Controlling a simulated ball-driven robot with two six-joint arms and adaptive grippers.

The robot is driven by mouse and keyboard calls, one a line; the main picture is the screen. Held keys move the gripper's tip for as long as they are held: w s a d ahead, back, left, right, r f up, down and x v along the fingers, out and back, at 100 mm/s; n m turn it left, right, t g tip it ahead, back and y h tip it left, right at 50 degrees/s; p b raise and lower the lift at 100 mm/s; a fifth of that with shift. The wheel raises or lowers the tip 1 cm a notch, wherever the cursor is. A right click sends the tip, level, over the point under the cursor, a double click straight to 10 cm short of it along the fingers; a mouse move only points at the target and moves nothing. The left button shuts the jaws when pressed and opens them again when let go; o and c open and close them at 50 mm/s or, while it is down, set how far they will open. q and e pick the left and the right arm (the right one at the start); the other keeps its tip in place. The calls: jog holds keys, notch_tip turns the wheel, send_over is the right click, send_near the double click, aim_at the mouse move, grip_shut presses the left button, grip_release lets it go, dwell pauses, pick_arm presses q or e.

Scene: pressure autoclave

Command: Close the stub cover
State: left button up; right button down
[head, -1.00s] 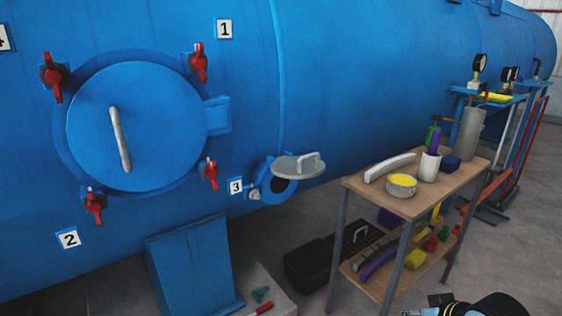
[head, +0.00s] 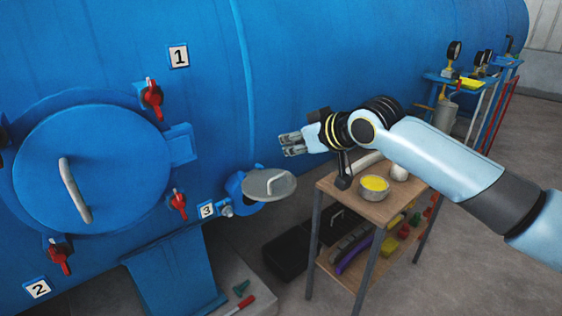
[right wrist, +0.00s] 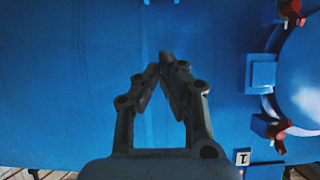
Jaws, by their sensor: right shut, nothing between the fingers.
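The stub cover (head: 268,183) is a grey round plate with a pale handle. In the head view it stands swung out to the right of the blue stub (head: 236,189) on the vessel's side, beside the label 3, so it is open. My right gripper (head: 284,144) is shut and empty, above and slightly right of the cover, apart from it. In the right wrist view its fingertips (right wrist: 163,66) meet in front of the blue vessel wall; the cover is not visible there. My left gripper is not in view.
The large round blue door (head: 92,168) with red clamps is left of the stub. A wooden cart (head: 335,190) with a yellow-filled bowl (head: 374,187) stands right, below my right arm. A black case (head: 284,250) lies on the floor. Blue vessel wall (head: 330,60) fills the back.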

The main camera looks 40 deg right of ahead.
send_over(282, 176)
jog(key=w, duration=0.1)
notch_tip(282, 176, down, 3)
jog(key=shift+s+f, duration=0.15)
jog(key=shift+f, duration=0.4)
jog(key=shift+s+f, duration=0.15)
jog(key=shift+f, duration=0.4)
jog(key=shift+s+f, duration=0.25)
jog(key=shift+f, duration=0.2)
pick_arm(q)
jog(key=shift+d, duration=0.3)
pick_arm(e)
jog(key=shift+f, duration=0.1)
